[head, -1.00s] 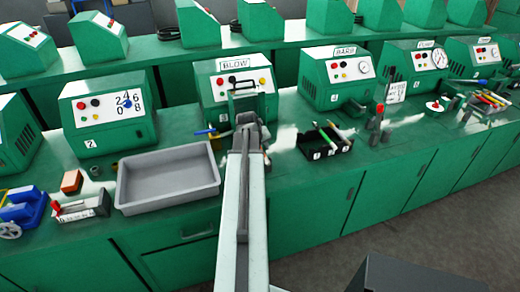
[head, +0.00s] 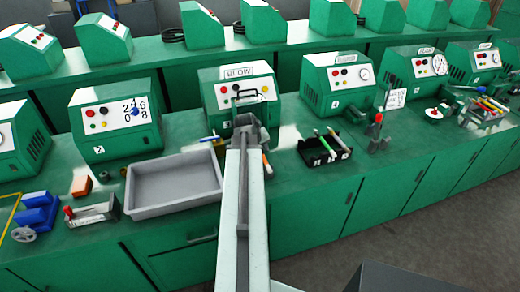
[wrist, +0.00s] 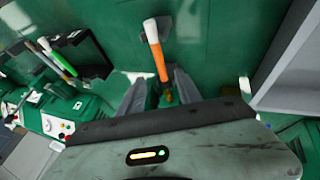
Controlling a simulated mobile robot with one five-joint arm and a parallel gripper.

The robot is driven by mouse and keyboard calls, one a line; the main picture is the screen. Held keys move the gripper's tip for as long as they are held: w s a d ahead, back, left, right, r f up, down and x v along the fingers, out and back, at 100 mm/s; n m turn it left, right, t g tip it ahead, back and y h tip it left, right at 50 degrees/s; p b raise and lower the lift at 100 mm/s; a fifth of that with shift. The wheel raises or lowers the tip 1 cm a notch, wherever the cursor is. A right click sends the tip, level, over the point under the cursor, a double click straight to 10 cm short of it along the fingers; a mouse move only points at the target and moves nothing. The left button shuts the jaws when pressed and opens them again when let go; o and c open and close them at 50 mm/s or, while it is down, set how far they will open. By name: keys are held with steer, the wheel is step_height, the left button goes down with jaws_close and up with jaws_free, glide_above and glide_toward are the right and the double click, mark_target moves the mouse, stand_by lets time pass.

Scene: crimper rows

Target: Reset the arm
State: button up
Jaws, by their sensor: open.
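My gripper (head: 246,116) is at the end of my outstretched arm, in front of the machine marked BLOW (head: 238,92) in the head view. In the wrist view my gripper (wrist: 160,80) shows as two grey fingers spread apart. A tool with an orange and white handle (wrist: 156,50) appears between and beyond the fingertips. I cannot tell how far it is from them. Nothing is seen clamped in the fingers. My forearm hides part of the bench and the machine's front in the head view.
A grey tray (head: 173,209) stands left of my arm, a black holder with pens (head: 325,150) right of it. A lever tool with a red knob (head: 379,118) stands farther right. Green machines line the back. A blue vise (head: 36,213) is at far left.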

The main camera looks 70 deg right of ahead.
stand_by(0.4)
steer(key=w+a+n+t, duration=0.1)
steer(key=w+a+n, duration=0.1)
steer(key=w+a, duration=0.65)
steer(key=w+a+n+t, duration=0.15)
steer(key=w+a, duration=0.25)
steer(key=w, duration=0.9)
steer(key=w+a+n+y, duration=0.1)
steer(key=w+a+n, duration=0.1)
steer(key=w+a, duration=0.55)
steer(key=w+a+n+y, duration=0.15)
steer(key=w+a, duration=0.35)
steer(key=a, duration=0.6)
steer(key=w+a+f+n+y, duration=0.1)
steer(key=w+a+n, duration=0.1)
steer(key=a, duration=0.8)
steer(key=w+a+f+n+y, duration=0.1)
steer(key=a, duration=1)
steer(key=s+a+f+g+y, duration=0.1)
steer(key=s+a+g, duration=0.1)
steer(key=s+a, duration=0.4)
steer(key=a, duration=0.4)
steer(key=shift+s+a+m, duration=0.2)
steer(key=shift+a+m, duration=0.1)
steer(key=shift+a, duration=0.1)
steer(key=shift+f+g+y, duration=0.1)
steer(key=shift+g+y, duration=0.15)
steer(key=shift+c, duration=0.5)
